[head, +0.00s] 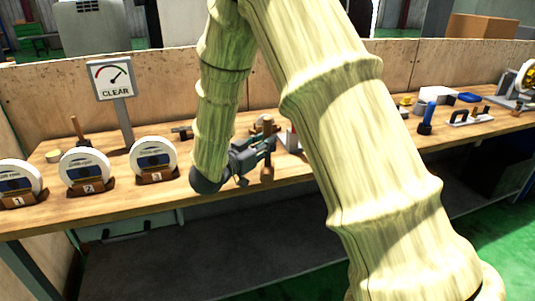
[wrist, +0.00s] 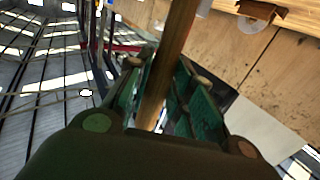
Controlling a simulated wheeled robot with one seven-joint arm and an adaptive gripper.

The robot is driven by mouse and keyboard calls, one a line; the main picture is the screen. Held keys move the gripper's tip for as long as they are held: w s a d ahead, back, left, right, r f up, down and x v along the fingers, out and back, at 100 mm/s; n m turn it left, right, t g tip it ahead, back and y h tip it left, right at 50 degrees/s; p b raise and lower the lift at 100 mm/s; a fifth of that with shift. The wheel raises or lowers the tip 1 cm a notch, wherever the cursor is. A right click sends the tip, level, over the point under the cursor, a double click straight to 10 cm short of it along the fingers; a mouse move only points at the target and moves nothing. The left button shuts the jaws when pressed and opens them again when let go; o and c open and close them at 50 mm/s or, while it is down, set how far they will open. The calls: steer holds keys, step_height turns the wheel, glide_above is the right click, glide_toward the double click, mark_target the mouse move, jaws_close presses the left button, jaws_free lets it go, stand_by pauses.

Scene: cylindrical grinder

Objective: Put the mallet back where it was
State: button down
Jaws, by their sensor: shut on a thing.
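My gripper (head: 264,146) is over the front part of the workbench, left of my big arm link. It is shut on the mallet (head: 267,173), whose brown wooden shaft stands about upright between the fingers. In the wrist view the fingers (wrist: 160,72) close around the same wooden shaft (wrist: 176,32), which crosses the picture at a slant. The mallet's head cannot be made out clearly. I cannot tell whether the mallet touches the bench.
The workbench (head: 225,184) has three numbered wheels on brown stands (head: 87,170) at the left, below a "CLEAR" gauge sign (head: 112,80). A blue bottle (head: 427,117) and several tools are at the right. My arm hides the middle. Bare wood shows right of the third wheel.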

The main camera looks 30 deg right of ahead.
steer(key=w+d+f+p, duration=0.3)
steer(key=w+d, duration=0.6)
steer(key=w, duration=0.3)
steer(key=shift+d+f, duration=0.35)
steer(key=shift+f, duration=0.45)
steer(key=shift+f, duration=0.15)
steer(key=c, duration=1.3)
jaws_free()
steer(key=shift+o, duration=0.2)
steer(key=b+v, duration=0.2)
steer(key=v, duration=1)
steer(key=shift+w+a, duration=0.1)
